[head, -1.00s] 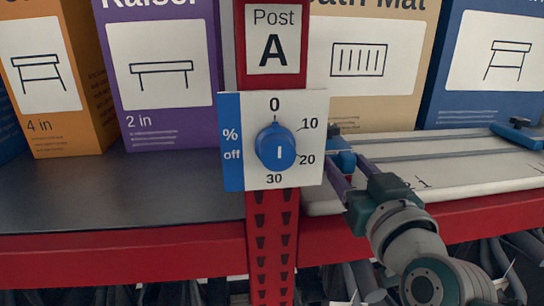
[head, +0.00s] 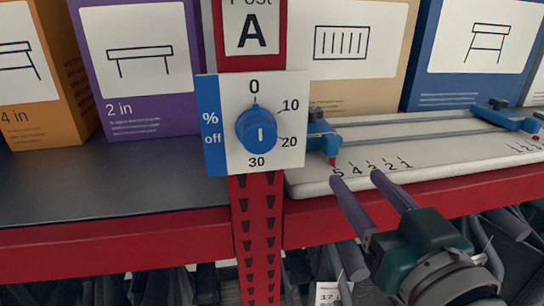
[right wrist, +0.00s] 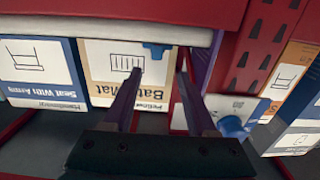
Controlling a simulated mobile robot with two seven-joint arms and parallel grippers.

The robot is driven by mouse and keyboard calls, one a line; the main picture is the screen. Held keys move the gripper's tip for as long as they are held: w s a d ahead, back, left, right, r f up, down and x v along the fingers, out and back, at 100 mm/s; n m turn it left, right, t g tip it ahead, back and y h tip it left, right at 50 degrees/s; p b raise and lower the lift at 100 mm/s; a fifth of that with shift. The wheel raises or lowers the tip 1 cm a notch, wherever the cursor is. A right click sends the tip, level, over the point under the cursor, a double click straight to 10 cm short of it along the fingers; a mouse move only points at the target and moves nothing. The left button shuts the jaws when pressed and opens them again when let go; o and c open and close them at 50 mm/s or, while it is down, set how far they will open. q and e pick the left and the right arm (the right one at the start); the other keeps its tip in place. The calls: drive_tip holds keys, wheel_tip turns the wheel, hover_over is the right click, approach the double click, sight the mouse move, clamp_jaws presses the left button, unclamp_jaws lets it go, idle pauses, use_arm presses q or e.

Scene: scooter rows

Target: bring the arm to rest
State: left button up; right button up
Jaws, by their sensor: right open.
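My right gripper (head: 356,179) is open, with two purple fingers and nothing between them. In the head view it is in front of the shelf's front edge, right of and below the dial plate, apart from it. In the right wrist view the open fingers (right wrist: 159,76) point toward the shelf, which shows upside down. The blue dial (head: 257,130) sits on a white plate (head: 230,84) marked 0, 10, 20 and 30, with "% off" on its blue side. A short white mark shows on the knob's face. My left gripper is not in view.
The plate is on a red post (head: 257,215) labelled A. A white board (head: 445,162) with blue sliders and printed numbers lies on the shelf at right. Boxes stand behind: orange (head: 85,95), purple (head: 145,65), tan (head: 390,60) and blue (head: 430,75). The red shelf edge (head: 120,238) runs across.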

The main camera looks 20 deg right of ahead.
idle(0.5)
drive_tip(key=s+a+f+n+g+y+p, duration=0.1)
drive_tip(key=s+a+f+n+g+y, duration=0.2)
drive_tip(key=a+n+g+y, duration=0.25)
drive_tip(key=s+f+g+h+p, duration=0.1)
drive_tip(key=s+g+p, duration=0.1)
drive_tip(key=s+g, duration=0.95)
wheel_tip(320, 180, up, 37)
drive_tip(key=s+t+p, duration=0.2)
drive_tip(key=t+p, duration=0.1)
drive_tip(key=p, duration=3.4)
drive_tip(key=shift+m, duration=0.45)
drive_tip(key=shift+a, duration=0.1)
drive_tip(key=shift+s, duration=0.1)
